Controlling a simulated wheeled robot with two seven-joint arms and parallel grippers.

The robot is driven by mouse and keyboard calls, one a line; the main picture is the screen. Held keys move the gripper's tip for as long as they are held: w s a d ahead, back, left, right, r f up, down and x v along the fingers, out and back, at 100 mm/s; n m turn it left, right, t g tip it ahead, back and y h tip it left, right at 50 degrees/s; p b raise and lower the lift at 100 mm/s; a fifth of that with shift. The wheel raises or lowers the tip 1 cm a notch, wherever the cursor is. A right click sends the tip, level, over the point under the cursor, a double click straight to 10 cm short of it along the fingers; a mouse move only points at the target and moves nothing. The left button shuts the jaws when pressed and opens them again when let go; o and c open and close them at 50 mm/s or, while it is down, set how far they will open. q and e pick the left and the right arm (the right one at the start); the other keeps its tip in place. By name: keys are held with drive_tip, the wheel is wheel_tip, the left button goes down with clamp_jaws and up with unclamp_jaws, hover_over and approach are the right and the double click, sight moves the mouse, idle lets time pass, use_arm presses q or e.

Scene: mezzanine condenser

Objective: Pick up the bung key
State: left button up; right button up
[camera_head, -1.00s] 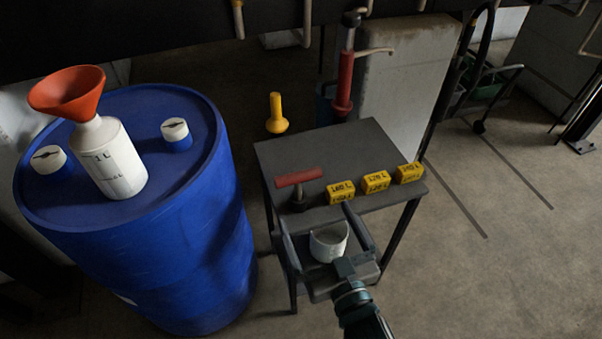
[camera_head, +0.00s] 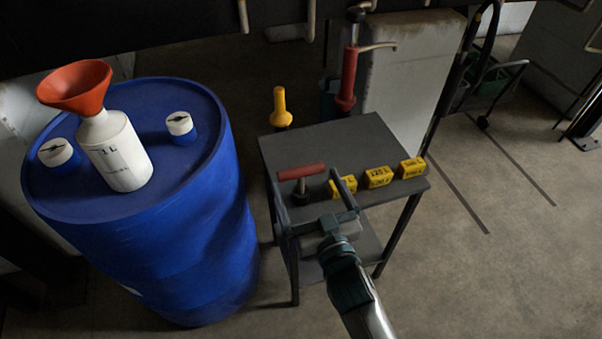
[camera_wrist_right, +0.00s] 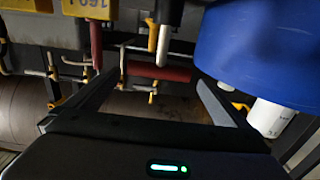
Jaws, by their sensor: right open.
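The bung key (camera_head: 301,172) stands on the small grey table, its red bar handle on top and a dark stem below. My right gripper (camera_head: 302,179) is open, coming in from the table's front, with one finger on each side of the key in the picture. In the right wrist view, the red handle (camera_wrist_right: 158,71) lies crosswise between the tips of the open fingers (camera_wrist_right: 157,78), with its pale stem running up. I cannot tell whether the fingers touch it. My left gripper is not in view.
The grey table (camera_head: 335,143) also holds several yellow blocks (camera_head: 378,177) right of the key. A blue drum (camera_head: 205,230) stands close on the left, carrying a white jug (camera_head: 120,155) with an orange funnel (camera_head: 75,86). Floor to the right is open.

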sight(302, 175)
drive_tip(key=x, duration=0.2)
drive_tip(key=shift+w+a, duration=0.15)
drive_tip(key=shift+w, duration=0.25)
drive_tip(key=shift+w+a, duration=0.15)
drive_tip(key=shift+w, duration=0.45)
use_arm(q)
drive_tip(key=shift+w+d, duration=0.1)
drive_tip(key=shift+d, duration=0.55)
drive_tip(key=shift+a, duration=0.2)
use_arm(e)
drive_tip(key=shift+w+a+f, duration=0.1)
drive_tip(key=shift+w+a, duration=0.05)
drive_tip(key=shift+w, duration=0.2)
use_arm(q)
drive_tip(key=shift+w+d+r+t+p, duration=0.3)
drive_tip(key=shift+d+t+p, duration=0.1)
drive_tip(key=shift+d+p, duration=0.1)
use_arm(e)
drive_tip(key=x, duration=0.4)
drive_tip(key=shift+w+f, duration=0.2)
drive_tip(key=shift+f, duration=0.05)
